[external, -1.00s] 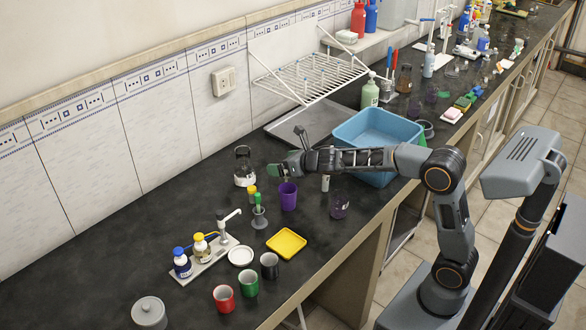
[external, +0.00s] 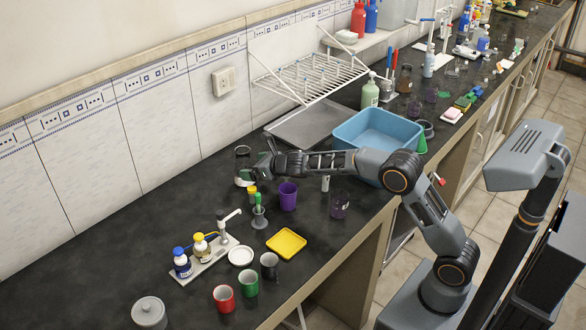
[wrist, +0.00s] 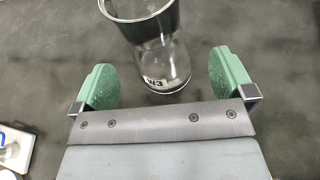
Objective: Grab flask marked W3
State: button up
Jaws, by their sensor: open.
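The flask marked W3 (wrist: 158,50) is a clear glass vessel with a dark rim and a white W3 label. It stands upright on the dark bench. In the wrist view it is ahead of and partly between the two green finger pads of my gripper (wrist: 165,82), which is open and empty. Gaps show on both sides of the glass. In the external view the flask (external: 243,168) is at the back of the bench near the tiled wall, and my gripper (external: 262,168) is beside it on its right, partly overlapping it.
A purple cup (external: 288,196), a yellow-capped vial (external: 253,194) and a green item in a grey holder (external: 259,217) stand just in front. A blue basin (external: 350,128) lies behind my forearm. Bare bench is free left of the flask.

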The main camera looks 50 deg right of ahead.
aim_at(249, 158)
jog(key=p+x, duration=0.1)
jog(key=x, duration=0.2)
jog(key=shift+r+p, duration=0.15)
jog(key=shift+p, duration=0.2)
jog(key=shift+w+a+f, duration=0.1)
jog(key=shift+w+f, duration=0.15)
jog(key=shift+w, duration=0.1)
jog(key=c, duration=1.1)
jog(key=shift+r, duration=0.2)
jog(key=shift+r+p, duration=1.4)
jog(key=shift+r, duration=0.05)
jog(key=w+a+r+b+v, duration=0.1)
jog(key=r+v, duration=0.2)
jog(key=v, duration=1.3)
jog(key=shift+r, duration=0.3)
